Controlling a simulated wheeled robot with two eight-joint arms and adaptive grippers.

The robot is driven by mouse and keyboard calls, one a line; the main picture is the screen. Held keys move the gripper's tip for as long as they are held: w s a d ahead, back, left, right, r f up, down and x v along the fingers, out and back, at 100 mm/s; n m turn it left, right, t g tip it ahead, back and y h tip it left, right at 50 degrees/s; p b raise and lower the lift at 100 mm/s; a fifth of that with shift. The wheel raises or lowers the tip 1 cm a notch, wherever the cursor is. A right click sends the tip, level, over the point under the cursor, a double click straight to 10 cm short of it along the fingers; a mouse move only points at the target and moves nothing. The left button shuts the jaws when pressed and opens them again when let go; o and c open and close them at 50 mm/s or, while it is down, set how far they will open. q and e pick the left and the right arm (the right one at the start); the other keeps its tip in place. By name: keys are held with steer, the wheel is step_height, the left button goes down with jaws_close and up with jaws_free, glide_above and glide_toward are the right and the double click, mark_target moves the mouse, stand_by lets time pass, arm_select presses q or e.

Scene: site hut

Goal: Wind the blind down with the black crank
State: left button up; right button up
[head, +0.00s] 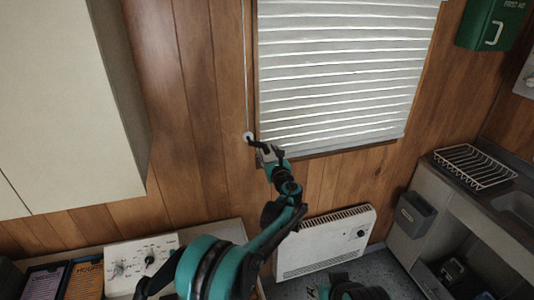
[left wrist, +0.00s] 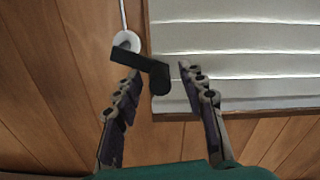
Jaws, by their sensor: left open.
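The black crank (head: 254,142) sits on a round white hub on the wood wall, just left of the blind's lower left corner. A thin cord or rod runs up from the hub. In the left wrist view the crank (left wrist: 140,61) points right, its dark handle end between my fingertips. The white slatted blind (head: 335,70) hangs with its lower edge close to the bottom of the wooden frame; its top is out of view. My left gripper (head: 268,153) is open at the crank; in the left wrist view its fingers (left wrist: 159,74) stand apart around the handle.
A pale cabinet (head: 65,100) hangs at the left. Below are a control panel (head: 140,262) and binders (head: 86,279). A white heater (head: 325,243) stands under the window. A wire rack (head: 474,167) and sink are at the right, a green first aid box (head: 490,22) above.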

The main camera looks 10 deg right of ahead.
arm_select(q)
steer(key=shift+w, duration=0.1)
jaws_close()
steer(key=shift+a+f+m+b, duration=0.15)
steer(key=shift+f+m+b, duration=0.2)
steer(key=shift+m, duration=0.45)
jaws_free()
steer(key=s+d, duration=0.2)
steer(key=s, duration=1)
steer(key=shift+d, duration=0.15)
